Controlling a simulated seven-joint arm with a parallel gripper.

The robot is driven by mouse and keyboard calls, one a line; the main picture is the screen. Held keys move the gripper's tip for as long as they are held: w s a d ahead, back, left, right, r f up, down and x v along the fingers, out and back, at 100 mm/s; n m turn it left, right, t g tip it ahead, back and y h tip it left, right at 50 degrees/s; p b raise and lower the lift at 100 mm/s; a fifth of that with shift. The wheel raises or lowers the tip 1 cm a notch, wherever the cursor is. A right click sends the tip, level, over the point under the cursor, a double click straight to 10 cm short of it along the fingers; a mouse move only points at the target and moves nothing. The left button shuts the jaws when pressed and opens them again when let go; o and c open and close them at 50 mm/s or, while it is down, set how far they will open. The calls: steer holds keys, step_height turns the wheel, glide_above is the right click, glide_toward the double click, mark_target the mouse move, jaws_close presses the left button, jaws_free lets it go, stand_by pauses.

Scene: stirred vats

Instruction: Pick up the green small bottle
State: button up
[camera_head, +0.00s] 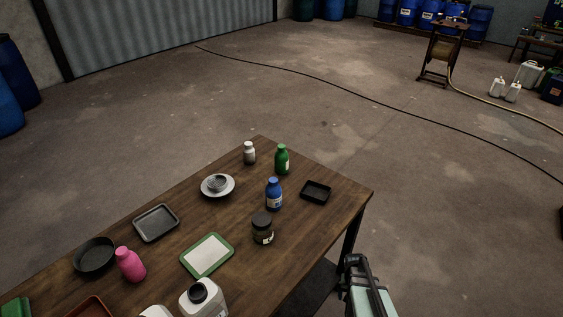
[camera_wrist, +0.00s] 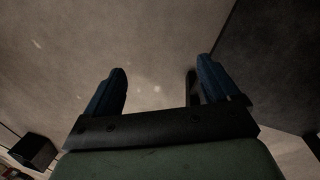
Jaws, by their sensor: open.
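The green small bottle (camera_head: 282,161) stands upright near the far corner of the wooden table (camera_head: 330,225) in the head view. It has a green cap and a pale label edge on its right side. My gripper (camera_wrist: 162,82) is open and empty in the wrist view, with its two blue fingers apart over bare floor. In the head view my gripper (camera_head: 357,264) is beyond the table's right edge, nearer the camera than the bottle and well apart from it. The bottle does not show in the wrist view.
A white bottle (camera_head: 249,153) stands left of the green one. A blue bottle (camera_head: 274,194), a black tray (camera_head: 316,191) and a dark jar (camera_head: 262,228) stand nearer. Stacked bowls (camera_head: 217,185) are to the left.

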steer(key=w+d+r+m+t+h, duration=0.1)
steer(key=w+d+r, duration=0.3)
steer(key=w+d, duration=0.3)
steer(key=w+d+r+m+t+h, duration=0.15)
steer(key=w+d+r, duration=0.25)
steer(key=d, duration=0.6)
steer(key=w+d+r+m+t+h, duration=0.1)
steer(key=w+d+r+t, duration=0.1)
steer(key=w+d+r, duration=0.35)
steer(key=w+d+r+m+h, duration=0.1)
steer(key=w+d+r+m, duration=0.2)
steer(key=w+d+r, duration=0.75)
steer(key=w+a+r+m, duration=0.2)
steer(key=w+a+r, duration=0.3)
steer(key=a+r, duration=0.15)
step_height(320, 180, up, 23)
steer(key=m+g+y, duration=0.3)
steer(key=m+y, duration=0.3)
glide_above(282, 146)
steer(key=shift+d+f, duration=0.1)
steer(key=shift+d, duration=0.1)
steer(key=shift+s+a, duration=0.15)
steer(key=shift+a, duration=0.15)
steer(key=shift+f, duration=0.35)
step_height(282, 146, down, 8)
steer(key=shift+r, duration=0.2)
steer(key=shift+w+f, duration=0.15)
steer(key=shift+f, duration=1.2)
steer(key=shift+w+f, duration=0.15)
steer(key=shift+f, duration=1.15)
